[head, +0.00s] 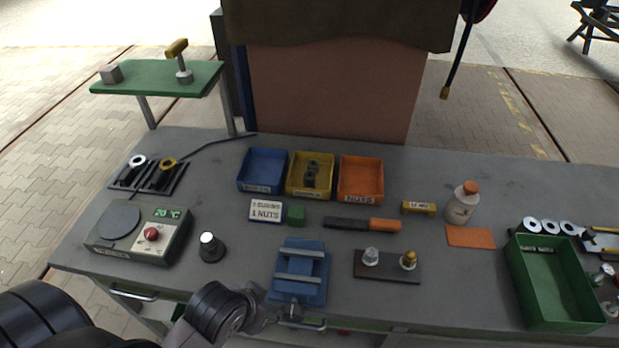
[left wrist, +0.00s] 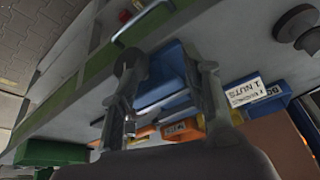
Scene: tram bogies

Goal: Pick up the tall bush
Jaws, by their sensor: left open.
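Dark grey bushes (head: 312,170) stand in the yellow bin (head: 296,190) at the middle back of the bench; they overlap, so I cannot tell clearly which is the tall one. My left gripper (head: 290,311) is at the bench's front edge, by the blue vise-like fixture (head: 302,264), well in front of the yellow bin. In the left wrist view my left gripper (left wrist: 168,68) is open, its two fingers apart with nothing held. The blue fixture (left wrist: 160,77) shows behind and between the fingers. My right gripper is in neither view.
Blue (head: 262,188) and orange (head: 360,198) bins flank the yellow bin. A small sign (head: 265,211), green block (head: 295,214) and dark-orange tool (head: 362,224) lie in front. A brown board (head: 388,275) holds two fittings. A green tray (head: 565,324) stands right.

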